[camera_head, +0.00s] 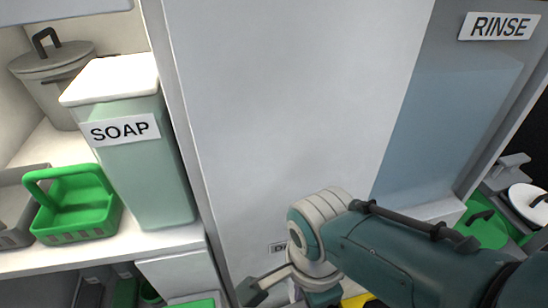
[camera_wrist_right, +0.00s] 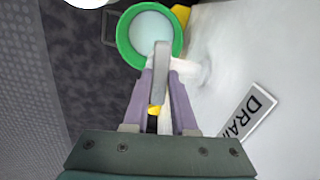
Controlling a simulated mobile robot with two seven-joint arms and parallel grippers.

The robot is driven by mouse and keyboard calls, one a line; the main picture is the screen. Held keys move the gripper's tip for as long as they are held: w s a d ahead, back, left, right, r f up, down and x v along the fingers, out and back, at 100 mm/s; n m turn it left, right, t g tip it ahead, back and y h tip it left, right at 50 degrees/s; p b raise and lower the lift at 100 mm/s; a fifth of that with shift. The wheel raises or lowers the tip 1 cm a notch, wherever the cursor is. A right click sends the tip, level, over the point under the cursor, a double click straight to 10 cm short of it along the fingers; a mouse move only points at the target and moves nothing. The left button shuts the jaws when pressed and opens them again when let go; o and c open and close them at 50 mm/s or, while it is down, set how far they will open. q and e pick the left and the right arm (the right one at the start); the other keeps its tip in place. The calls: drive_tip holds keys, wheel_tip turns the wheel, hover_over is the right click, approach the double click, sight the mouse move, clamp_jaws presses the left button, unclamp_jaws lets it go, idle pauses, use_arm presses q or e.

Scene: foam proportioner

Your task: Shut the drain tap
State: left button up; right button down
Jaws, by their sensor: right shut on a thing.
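In the right wrist view, my right gripper (camera_wrist_right: 162,88) has its two purple fingers closed on a narrow grey lever, which I take to be the drain tap's handle (camera_wrist_right: 161,62). A whitish, blurred part (camera_wrist_right: 187,70) shows beside the fingers, by the white wall. A sign reading "DRA…" (camera_wrist_right: 248,115) is on that wall, its end cut off. In the head view my right arm reaches in from the right and covers most of the tap area; a small sign (camera_head: 277,247) shows beside the wrist. My left gripper is not in view.
A green-rimmed bucket (camera_wrist_right: 124,38) with pale contents sits beyond the fingertips. In the head view, a SOAP container (camera_head: 150,180), green basket (camera_head: 78,190) and lidded grey pot (camera_head: 50,85) stand on the left shelf. A RINSE sign (camera_head: 498,27) is at upper right.

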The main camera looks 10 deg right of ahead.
drive_tip(key=shift+m, duration=0.7)
drive_tip(key=c, duration=0.7)
unclamp_jaws()
drive_tip(key=shift+d, duration=0.1)
drive_tip(key=shift+r, duration=0.1)
wheel_tip(320, 180, up, 10)
drive_tip(key=p, duration=0.9)
